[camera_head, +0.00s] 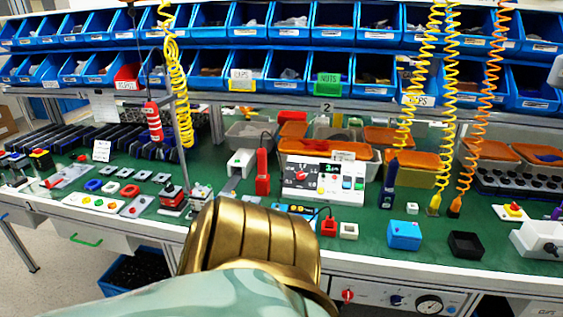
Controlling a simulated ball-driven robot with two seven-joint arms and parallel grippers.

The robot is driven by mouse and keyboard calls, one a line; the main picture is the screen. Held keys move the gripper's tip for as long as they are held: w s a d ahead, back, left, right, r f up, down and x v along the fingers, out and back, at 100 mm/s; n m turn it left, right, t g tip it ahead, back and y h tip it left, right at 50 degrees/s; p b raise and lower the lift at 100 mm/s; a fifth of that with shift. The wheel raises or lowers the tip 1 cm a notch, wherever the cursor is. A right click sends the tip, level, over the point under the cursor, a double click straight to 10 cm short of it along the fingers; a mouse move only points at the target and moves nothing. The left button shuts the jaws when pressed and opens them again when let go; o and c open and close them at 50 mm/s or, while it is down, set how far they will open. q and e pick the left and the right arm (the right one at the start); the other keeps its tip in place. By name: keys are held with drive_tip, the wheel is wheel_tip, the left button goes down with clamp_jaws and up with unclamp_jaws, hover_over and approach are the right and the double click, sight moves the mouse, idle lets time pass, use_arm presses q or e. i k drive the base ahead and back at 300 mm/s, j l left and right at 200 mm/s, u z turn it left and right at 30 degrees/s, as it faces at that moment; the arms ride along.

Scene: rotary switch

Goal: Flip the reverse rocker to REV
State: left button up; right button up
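No reverse rocker or REV marking can be made out at this size. A white control panel (320,190) stands upright at the middle of the green bench. It carries a red knob (300,174), a small green display and several coloured buttons. Its labels are too small to read. A gold ribbed segment and pale green link of my own arm fill the lower middle, in front of the bench edge. Neither gripper's fingers show.
The green bench top (350,246) holds a blue box (404,235), a black tray (466,245) and a flat white button plate (98,203). Yellow coiled cords (176,70) hang from above. Blue bins line the back. A gauge (429,304) sits on the bench front.

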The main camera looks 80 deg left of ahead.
sight(347, 181)
drive_tip(key=u, duration=2.35)
drive_tip(key=i+j, duration=0.2)
drive_tip(key=i, duration=0.35)
drive_tip(key=i+j+u, duration=0.15)
drive_tip(key=i, duration=0.4)
